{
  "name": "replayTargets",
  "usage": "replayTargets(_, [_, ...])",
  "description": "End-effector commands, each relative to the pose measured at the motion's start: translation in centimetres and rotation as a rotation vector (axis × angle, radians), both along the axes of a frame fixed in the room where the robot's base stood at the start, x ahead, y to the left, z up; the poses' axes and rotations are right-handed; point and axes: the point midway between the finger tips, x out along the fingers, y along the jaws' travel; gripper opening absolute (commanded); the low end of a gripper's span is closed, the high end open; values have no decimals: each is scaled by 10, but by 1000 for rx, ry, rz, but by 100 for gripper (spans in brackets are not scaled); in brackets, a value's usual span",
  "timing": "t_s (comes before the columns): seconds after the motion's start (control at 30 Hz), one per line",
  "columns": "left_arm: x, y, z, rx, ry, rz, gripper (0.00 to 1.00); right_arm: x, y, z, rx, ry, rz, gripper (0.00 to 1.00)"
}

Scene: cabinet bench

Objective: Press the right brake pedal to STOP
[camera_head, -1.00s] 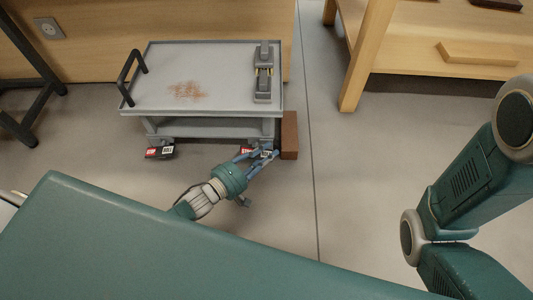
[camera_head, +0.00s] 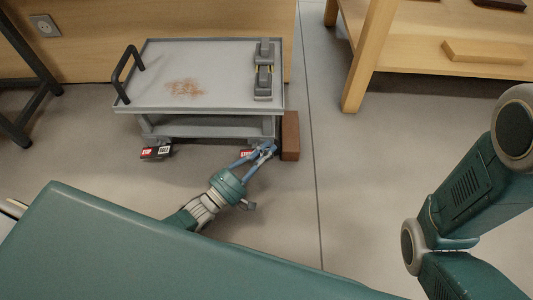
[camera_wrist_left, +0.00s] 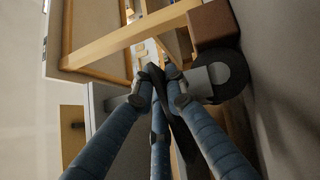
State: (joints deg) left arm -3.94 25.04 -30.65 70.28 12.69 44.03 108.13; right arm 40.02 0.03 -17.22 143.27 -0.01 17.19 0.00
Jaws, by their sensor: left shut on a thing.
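The grey cart (camera_head: 215,100) stands on the floor with brake pedals low on its near side. The right brake pedal (camera_head: 246,154) shows a bit of its red STOP label; my fingers hide the rest. My left gripper (camera_head: 268,148) is at this pedal, its blue fingers closed together at the cart's lower right corner. In the left wrist view the fingertips (camera_wrist_left: 161,80) meet on a dark piece that looks like the pedal, beside a black caster wheel (camera_wrist_left: 228,78). The pedal's tilt cannot be told. My right gripper is out of view.
The left brake pedal (camera_head: 157,152), with red and white labels, is at the cart's left side. A brown block (camera_head: 290,136) stands against the cart's right end. A wooden bench (camera_head: 357,70) is at the back right. The floor right of the block is clear.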

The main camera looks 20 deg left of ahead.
Motion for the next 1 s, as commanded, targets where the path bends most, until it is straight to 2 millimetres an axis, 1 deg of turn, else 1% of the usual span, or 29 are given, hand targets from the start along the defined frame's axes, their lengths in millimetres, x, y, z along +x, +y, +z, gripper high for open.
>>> replayTargets(0.13, [-1, 0, 0, -1, 3, -1, 0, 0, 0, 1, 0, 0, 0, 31])
replayTargets(0.17, [-1, 0, 0, -1, 3, -1, 16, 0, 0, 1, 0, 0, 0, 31])
replayTargets(0.2, [-1, 0, 0, -1, 3, -1, 20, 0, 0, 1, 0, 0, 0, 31])
replayTargets(0.47, [-1, 0, 0, 1, 2, 0, 20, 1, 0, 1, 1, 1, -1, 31])
replayTargets(0.57, [-5, 3, -2, 2, 3, -1, 20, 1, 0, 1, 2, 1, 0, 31])
replayTargets(0.67, [-16, 8, -4, 3, 5, 0, 20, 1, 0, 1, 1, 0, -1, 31])
replayTargets(1.0, [-78, 42, -15, 3, 6, -1, 20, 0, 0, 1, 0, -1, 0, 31])
